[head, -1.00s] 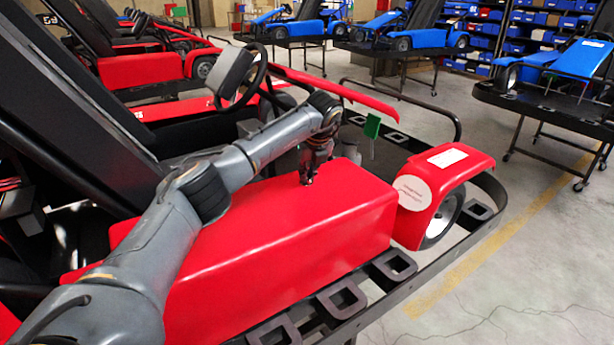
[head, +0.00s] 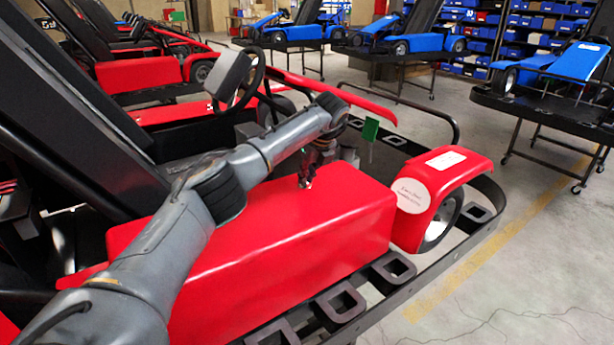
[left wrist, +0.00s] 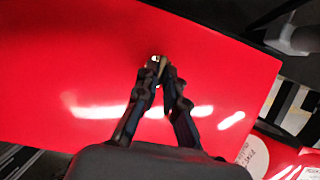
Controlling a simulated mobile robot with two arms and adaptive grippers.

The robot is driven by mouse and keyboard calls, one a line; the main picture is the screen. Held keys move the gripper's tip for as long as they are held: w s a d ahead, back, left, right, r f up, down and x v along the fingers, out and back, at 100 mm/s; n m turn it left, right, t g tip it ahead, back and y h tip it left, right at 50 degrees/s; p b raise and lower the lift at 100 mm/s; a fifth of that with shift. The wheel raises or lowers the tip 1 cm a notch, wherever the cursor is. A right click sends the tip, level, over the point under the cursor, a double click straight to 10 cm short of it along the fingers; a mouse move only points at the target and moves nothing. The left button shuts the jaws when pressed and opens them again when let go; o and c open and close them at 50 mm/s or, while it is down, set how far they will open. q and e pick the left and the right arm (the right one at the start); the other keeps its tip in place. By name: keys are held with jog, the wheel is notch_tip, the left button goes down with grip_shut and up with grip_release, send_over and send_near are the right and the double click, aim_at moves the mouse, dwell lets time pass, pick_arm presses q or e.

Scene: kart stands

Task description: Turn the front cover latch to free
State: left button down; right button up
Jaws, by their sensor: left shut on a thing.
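My left gripper (head: 305,184) points down at the top of the red cover (head: 270,240) of the nearest kart. In the left wrist view its two fingers (left wrist: 159,72) come together around a small light-coloured piece, which looks like the latch (left wrist: 155,59), on the red surface (left wrist: 70,60). The fingers hide most of it, so which way it is turned cannot be told. My right gripper is in neither view.
A black bumper rail (head: 340,305) with square loops runs along the kart's near side. A red fender (head: 455,165) covers the wheel at right. A steering wheel (head: 250,80) and a green tag (head: 370,129) stand beyond my arm. Blue karts on stands are farther back.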

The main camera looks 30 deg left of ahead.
pick_arm(q)
jog(key=c, duration=1.4)
grip_release()
jog(key=shift+c, duration=0.2)
jog(key=v, duration=1.2)
jog(key=shift+f, duration=0.1)
